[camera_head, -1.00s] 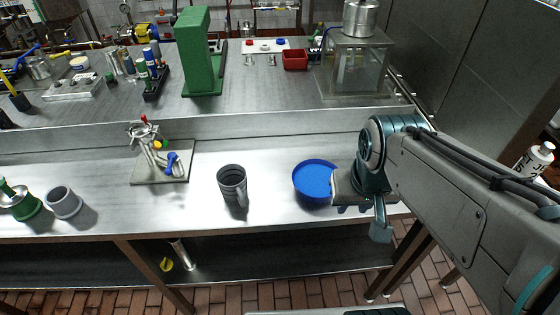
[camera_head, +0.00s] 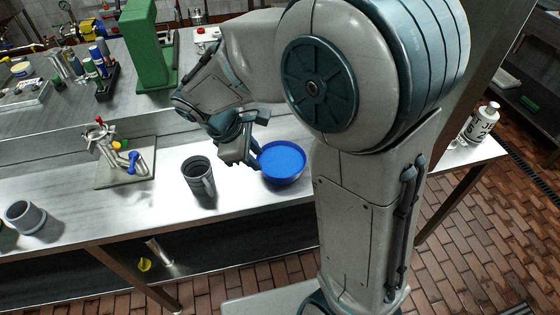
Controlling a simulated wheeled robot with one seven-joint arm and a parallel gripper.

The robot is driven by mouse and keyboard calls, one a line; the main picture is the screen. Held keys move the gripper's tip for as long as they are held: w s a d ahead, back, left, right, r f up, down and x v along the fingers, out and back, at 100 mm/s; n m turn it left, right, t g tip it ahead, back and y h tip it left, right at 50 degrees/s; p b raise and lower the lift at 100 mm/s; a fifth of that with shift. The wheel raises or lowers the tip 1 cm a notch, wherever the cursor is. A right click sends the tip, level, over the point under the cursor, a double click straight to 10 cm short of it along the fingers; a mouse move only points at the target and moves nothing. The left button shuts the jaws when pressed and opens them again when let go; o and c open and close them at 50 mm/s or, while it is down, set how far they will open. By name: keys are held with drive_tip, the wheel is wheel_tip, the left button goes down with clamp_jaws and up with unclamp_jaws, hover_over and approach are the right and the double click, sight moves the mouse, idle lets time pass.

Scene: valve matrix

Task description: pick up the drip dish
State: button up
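The drip dish looks to be the round blue dish (camera_head: 284,160) on the steel bench, right of the dark grey mug. Its open top faces up, and its far side and inside show clearly. My gripper (camera_head: 246,160) points down just left of the dish, with its fingers close to the left rim. I cannot tell whether a finger touches the rim or only overlaps it in this view. The gap between the fingers is too small and partly hidden to judge.
A dark grey mug (camera_head: 198,178) stands close to the left of my gripper. A metal valve fixture (camera_head: 122,158) with a blue handle is farther left, and a grey cup (camera_head: 26,217) at far left. A white bottle (camera_head: 480,122) stands at the right. The bench's front edge is near the dish.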

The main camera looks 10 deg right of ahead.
drive_tip(key=x, duration=0.7)
drive_tip(key=shift+d+f, duration=0.2)
drive_tip(key=shift+f, duration=0.1)
drive_tip(key=x, duration=0.2)
drive_tip(key=d+x, duration=0.1)
drive_tip(key=x, duration=0.1)
drive_tip(key=shift+d+f, duration=0.2)
drive_tip(key=shift+f, duration=0.2)
clamp_jaws()
